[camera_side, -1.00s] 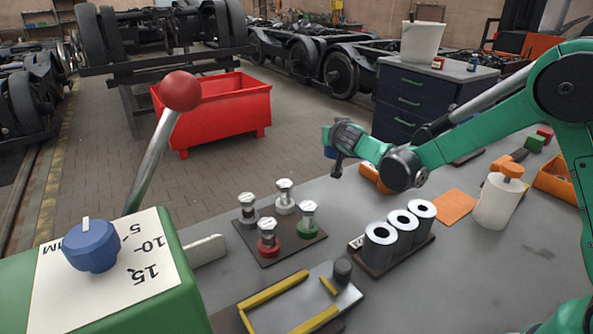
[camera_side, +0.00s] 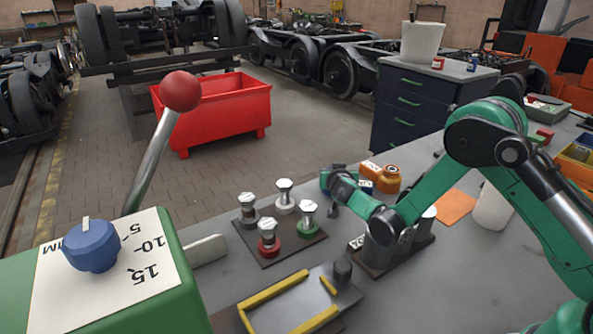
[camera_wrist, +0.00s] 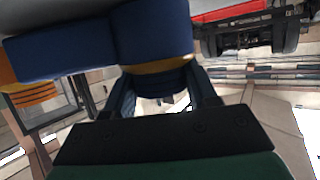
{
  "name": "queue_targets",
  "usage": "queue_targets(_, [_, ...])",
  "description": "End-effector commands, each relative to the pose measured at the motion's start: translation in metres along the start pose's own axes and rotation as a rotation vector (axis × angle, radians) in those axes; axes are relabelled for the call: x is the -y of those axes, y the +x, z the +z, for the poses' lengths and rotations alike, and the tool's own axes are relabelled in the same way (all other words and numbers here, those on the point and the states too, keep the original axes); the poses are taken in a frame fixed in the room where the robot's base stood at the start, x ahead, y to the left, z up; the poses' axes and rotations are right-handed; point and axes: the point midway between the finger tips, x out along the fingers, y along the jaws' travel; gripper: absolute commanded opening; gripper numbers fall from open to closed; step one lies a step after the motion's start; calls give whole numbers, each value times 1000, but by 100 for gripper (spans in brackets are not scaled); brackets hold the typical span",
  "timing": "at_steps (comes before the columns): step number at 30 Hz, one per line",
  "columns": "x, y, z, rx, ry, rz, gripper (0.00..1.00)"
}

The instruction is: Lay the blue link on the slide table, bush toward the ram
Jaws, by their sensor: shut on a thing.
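The blue link (camera_wrist: 60,48) fills the top of the wrist view, with a straight bar to the left and a rounded end; a brass-coloured band shows under that end. My gripper (camera_wrist: 162,90) is shut on the link, its dark fingers either side below the rounded end. In the side view my gripper (camera_side: 334,204) is above the bench, behind the grey cylinders; the link is mostly hidden there. The slide table (camera_side: 318,291) is a grey plate with yellow rails and a dark post, at the front, apart from my gripper. A grey bar (camera_side: 206,250), perhaps the ram, projects from the green machine.
A dark board (camera_side: 274,256) with several coloured-base plungers stands left of my gripper. Grey cylinders (camera_side: 380,250) on a rack stand under my forearm. An orange box (camera_side: 370,170) and amber jar (camera_side: 389,179) are close behind. A red-knobbed lever (camera_side: 181,91) rises at left.

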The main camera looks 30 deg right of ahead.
Motion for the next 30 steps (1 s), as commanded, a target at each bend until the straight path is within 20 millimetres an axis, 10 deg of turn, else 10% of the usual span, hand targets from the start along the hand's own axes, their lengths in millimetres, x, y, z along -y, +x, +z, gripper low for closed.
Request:
queue_targets(4, [0,1,2,-1,-1,0,0])
queue_targets(5, [0,1,3,0,0,0,54])
queue_targets(8, [0,1,2,0,0,0,82])
queue_targets(19, [0,0,-1,0,0,0,83])
queue_targets(30, [1,-62,0,0,-2,-2,83])
